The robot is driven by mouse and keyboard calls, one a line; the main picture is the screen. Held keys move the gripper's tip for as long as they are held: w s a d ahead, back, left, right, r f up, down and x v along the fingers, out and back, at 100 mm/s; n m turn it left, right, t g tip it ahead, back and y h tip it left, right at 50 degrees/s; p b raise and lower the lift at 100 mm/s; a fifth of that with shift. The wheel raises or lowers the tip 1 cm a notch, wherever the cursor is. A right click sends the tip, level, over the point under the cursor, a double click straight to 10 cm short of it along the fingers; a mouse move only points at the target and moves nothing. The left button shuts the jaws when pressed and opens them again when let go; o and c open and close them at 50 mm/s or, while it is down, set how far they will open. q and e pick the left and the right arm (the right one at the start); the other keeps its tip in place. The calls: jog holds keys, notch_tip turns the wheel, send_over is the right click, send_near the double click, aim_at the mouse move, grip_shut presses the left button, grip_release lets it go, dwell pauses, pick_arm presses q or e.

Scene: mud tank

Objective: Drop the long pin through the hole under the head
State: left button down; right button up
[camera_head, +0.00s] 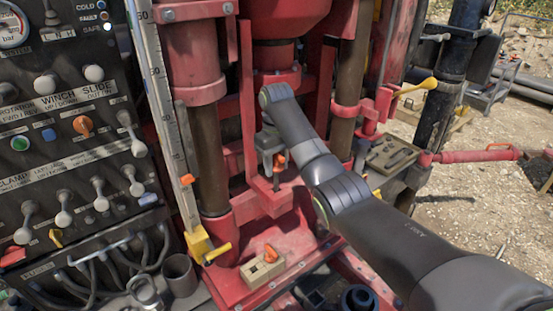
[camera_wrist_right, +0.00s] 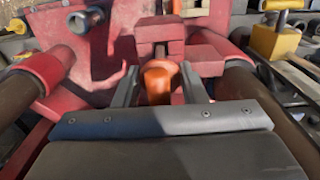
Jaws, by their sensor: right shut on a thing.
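My right gripper (camera_head: 277,168) is shut on a pin with an orange handle (camera_head: 280,160). In the right wrist view the orange handle (camera_wrist_right: 160,80) sits between the two fingers. A dark shaft shows below the handle in the head view, close to a red bracket (camera_head: 272,200) on the machine. The red head (camera_head: 288,15) is above, between two brown columns. In the right wrist view, red blocks with a narrow gap (camera_wrist_right: 160,48) lie just beyond the handle. I cannot tell whether the pin's tip is in a hole. My left gripper is not in view.
A second orange handle (camera_head: 270,254) stands in a tan block (camera_head: 262,270) on the red base. A control panel (camera_head: 70,150) with levers fills the left.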

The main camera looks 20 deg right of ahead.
aim_at(276, 190)
jog(key=shift+f, duration=3.25)
